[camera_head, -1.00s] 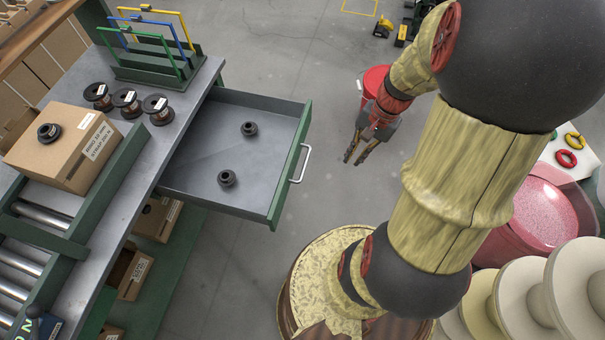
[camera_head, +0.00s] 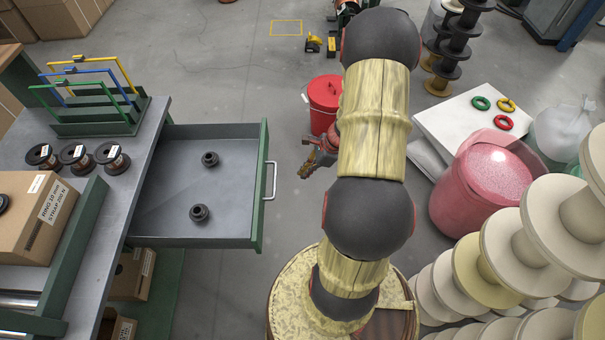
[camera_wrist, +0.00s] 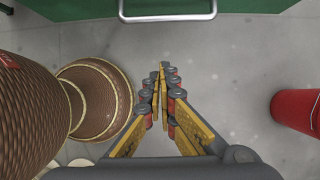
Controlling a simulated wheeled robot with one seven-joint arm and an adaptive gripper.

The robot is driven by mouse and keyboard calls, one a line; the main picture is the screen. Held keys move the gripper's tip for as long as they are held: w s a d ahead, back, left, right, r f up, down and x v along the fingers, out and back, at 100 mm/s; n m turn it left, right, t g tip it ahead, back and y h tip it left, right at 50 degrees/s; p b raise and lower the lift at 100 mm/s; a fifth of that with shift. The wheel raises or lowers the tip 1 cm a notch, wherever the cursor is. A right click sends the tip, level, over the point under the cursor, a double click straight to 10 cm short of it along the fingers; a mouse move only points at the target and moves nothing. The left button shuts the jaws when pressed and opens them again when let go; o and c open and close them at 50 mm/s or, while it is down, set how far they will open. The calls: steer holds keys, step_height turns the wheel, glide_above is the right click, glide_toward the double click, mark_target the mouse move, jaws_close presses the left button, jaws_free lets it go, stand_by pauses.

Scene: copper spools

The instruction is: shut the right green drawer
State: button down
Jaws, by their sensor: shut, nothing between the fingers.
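The green drawer (camera_head: 258,190) is pulled out from the workbench, with its silver handle (camera_head: 270,181) on its right-hand front. Two dark round parts (camera_head: 199,212) lie inside it. My gripper (camera_head: 305,172) is to the right of the drawer front, apart from the handle, and partly hidden by my arm. In the wrist view my gripper (camera_wrist: 163,72) has its fingers together with nothing between them. The handle (camera_wrist: 168,14) and the green drawer front (camera_wrist: 245,5) show at the top of that view, beyond the fingertips.
A red bucket (camera_head: 325,97) stands on the floor behind my gripper. Copper spools (camera_head: 76,157), a rack and a cardboard box (camera_head: 32,214) sit on the workbench (camera_head: 120,190). A pink drum (camera_head: 482,185) and stacked cream spools (camera_head: 500,250) stand at right.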

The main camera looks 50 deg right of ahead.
steer(key=w+a+f+b, duration=0.3)
steer(key=w+a+f, duration=0.1)
steer(key=w+f, duration=0.1)
steer(key=shift+a+f, duration=0.25)
steer(key=shift+a, duration=0.05)
steer(key=shift+w, duration=0.15)
steer(key=p, duration=1.1)
glide_above(172, 191)
steer(key=shift+a, duration=0.15)
